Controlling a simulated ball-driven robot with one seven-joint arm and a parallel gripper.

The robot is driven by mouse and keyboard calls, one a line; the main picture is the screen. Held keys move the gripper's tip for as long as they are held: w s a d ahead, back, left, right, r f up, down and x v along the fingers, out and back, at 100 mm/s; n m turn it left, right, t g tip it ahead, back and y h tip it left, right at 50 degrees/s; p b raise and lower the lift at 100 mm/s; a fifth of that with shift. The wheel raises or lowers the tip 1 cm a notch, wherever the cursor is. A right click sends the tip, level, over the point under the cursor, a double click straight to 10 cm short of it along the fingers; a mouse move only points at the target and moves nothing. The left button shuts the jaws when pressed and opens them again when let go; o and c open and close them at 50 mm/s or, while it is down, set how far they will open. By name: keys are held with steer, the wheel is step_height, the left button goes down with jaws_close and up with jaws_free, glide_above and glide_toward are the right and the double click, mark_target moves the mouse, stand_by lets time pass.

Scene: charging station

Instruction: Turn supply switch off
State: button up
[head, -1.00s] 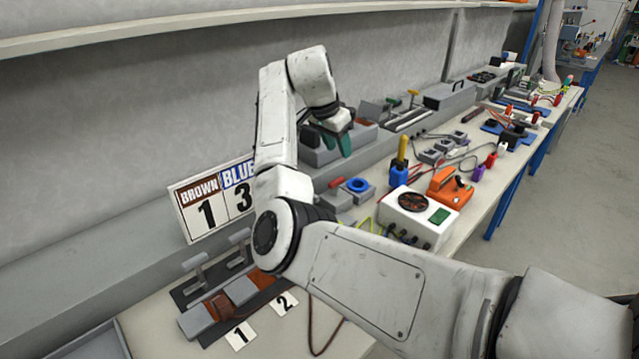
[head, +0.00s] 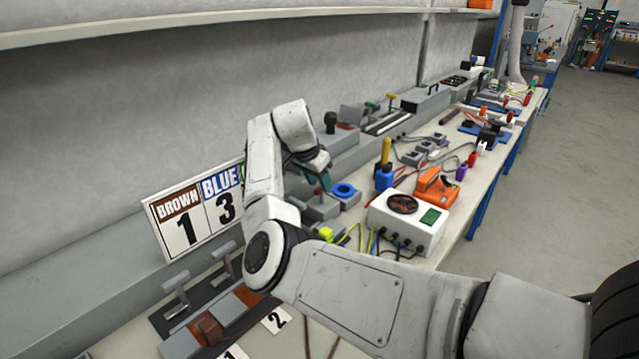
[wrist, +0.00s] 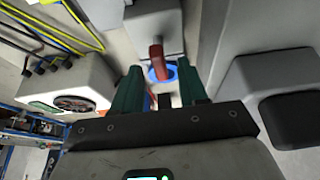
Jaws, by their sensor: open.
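A grey box (head: 322,208) with a small red lever stands on the bench; I take it as the supply switch, though no label is legible. In the wrist view the red lever (wrist: 156,51) sticks up from the grey box (wrist: 150,25), just beyond my fingertips. My gripper (head: 324,181) is above this box, its green fingers pointing down. In the wrist view my gripper (wrist: 160,78) is open and empty, with the lever in line with the gap between the fingers. I see no clear contact.
A grey box with a black knob (head: 330,122) is behind. A white power unit (head: 408,221) with cables stands to the right. A Brown/Blue number sign (head: 190,210) stands left of my arm.

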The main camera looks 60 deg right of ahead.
steer(key=shift+s+d+f, duration=0.1)
steer(key=shift+d+f, duration=0.1)
steer(key=shift+f, duration=0.35)
jaws_close()
